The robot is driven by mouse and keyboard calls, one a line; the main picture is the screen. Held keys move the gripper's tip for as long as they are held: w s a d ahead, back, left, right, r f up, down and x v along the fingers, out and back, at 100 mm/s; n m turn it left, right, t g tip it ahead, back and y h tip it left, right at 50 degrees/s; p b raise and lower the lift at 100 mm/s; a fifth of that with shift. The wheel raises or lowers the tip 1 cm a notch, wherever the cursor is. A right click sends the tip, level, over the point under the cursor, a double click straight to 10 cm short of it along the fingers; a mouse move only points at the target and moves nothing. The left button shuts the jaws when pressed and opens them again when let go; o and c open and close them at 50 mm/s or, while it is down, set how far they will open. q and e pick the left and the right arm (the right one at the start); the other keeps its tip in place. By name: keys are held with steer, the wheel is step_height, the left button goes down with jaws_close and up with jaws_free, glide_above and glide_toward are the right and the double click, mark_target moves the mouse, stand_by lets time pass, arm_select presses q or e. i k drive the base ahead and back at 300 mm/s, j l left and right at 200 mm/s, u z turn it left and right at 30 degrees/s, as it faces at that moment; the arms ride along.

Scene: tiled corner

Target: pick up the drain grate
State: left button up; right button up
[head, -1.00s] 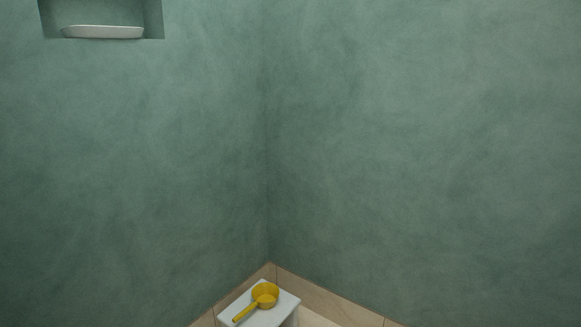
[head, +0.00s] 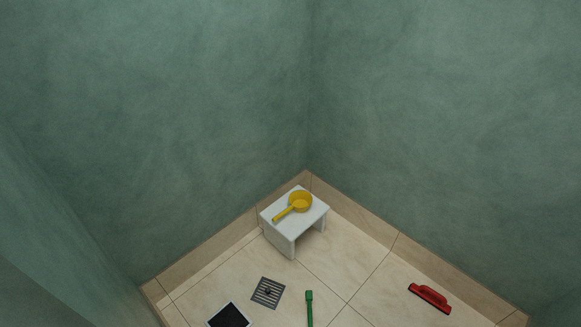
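The drain grate (head: 268,292) is a grey, slotted square on the tiled floor, low in the head view and left of the middle. It lies flat, in front of and a little left of a white stool. A small dark spot shows at its centre; I cannot tell what it is. Just below and left of it is a black square with a light rim (head: 229,316), cut off by the bottom edge of the picture. I cannot tell whether that is an opening or a flat piece. Neither of my grippers is in view.
The white stool (head: 282,242) stands in the corner with a yellow scoop (head: 299,202) on top. A green-handled tool (head: 309,308) lies right of the grate. A red tool (head: 430,297) lies farther right near the wall.

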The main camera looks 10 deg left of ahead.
mark_target(268, 289)
steer(key=k+j+u, duration=0.1)
steer(key=k+j, duration=0.2)
steer(key=k+j+u, duration=0.1)
steer(key=k+j, duration=0.15)
steer(key=j, duration=0.25)
steer(key=k+j+u, duration=0.1)
steer(key=k+j, duration=0.15)
steer(key=j, duration=0.2)
steer(key=i+l+u, duration=0.3)
steer(key=l, duration=0.3)
steer(key=i+l+u, duration=0.35)
steer(key=l, duration=0.35)
steer(key=i+l+u, duration=0.3)
steer(key=l, duration=0.45)
steer(key=i+l+u, duration=0.2)
steer(key=l, duration=0.2)
